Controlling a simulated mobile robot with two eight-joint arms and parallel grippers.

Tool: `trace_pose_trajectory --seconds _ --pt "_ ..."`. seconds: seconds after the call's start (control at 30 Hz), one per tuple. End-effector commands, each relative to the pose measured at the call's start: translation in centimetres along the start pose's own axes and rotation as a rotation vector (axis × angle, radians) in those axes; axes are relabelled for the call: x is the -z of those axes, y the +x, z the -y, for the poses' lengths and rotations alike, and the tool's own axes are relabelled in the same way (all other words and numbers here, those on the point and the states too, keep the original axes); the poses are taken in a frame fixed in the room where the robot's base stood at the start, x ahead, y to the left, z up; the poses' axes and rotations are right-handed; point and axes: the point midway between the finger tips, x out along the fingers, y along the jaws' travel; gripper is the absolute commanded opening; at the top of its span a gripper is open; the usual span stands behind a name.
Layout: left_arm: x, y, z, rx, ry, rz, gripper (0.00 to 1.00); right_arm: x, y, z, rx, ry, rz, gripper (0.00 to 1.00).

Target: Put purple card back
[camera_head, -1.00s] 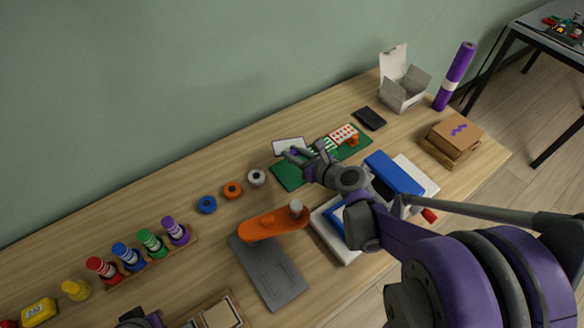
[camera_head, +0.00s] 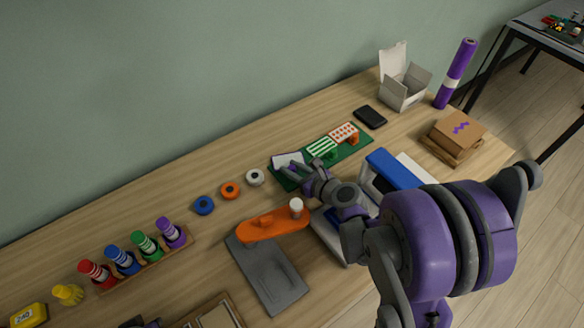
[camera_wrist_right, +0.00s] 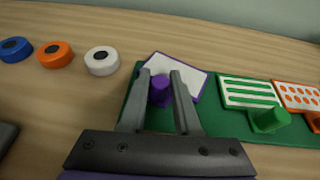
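The purple card (camera_head: 287,159) is white with a purple border. In the right wrist view the purple card (camera_wrist_right: 187,77) lies over the back left part of the green board (camera_wrist_right: 220,119), turned at an angle to it. Its purple knob (camera_wrist_right: 160,90) fills the gap between the fingertips of my right gripper (camera_wrist_right: 160,93), which look closed on it. The right gripper also shows in the head view (camera_head: 287,172). Whether the card rests flat on the board is unclear. My left gripper is at most a dark part at the bottom edge; its fingers do not show.
A green-striped card (camera_wrist_right: 249,92) and an orange-dotted card (camera_wrist_right: 299,96) sit on the board to the right. White (camera_head: 255,177), orange (camera_head: 230,190) and blue (camera_head: 204,205) rings lie left. An orange-topped stand (camera_head: 272,224) is nearer. A black phone-like item (camera_head: 370,117) lies right.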

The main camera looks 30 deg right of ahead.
Motion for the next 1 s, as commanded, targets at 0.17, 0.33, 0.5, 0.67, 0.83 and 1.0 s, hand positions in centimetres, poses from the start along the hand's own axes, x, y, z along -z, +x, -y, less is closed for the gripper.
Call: trace_pose_trajectory --seconds 0.17,0.33,0.5,0.67,0.83,1.0 --pt "0.0 -0.1 0.0 0.000 0.000 0.000 0.00 -0.1 0.0 0.0 0.000 0.000 0.000 0.56" --pt "0.0 -0.1 0.0 0.000 0.000 0.000 0.00 -0.1 0.0 0.0 0.000 0.000 0.000 0.56" --pt "0.3 -0.6 0.0 0.000 0.000 -0.002 0.00 -0.6 -0.3 0.0 0.000 0.000 0.001 0.56" --pt "0.4 -0.8 0.0 0.000 0.000 -0.003 0.00 -0.4 -3.1 0.0 0.003 0.000 0.000 0.56" --pt "0.7 -1.4 0.0 0.000 0.000 -0.005 0.00 -0.5 -7.0 0.1 0.006 0.001 0.000 0.56" --pt "1.0 -1.9 0.0 0.000 0.000 -0.007 0.00 -0.5 -10.1 0.1 0.004 0.001 0.000 0.56"
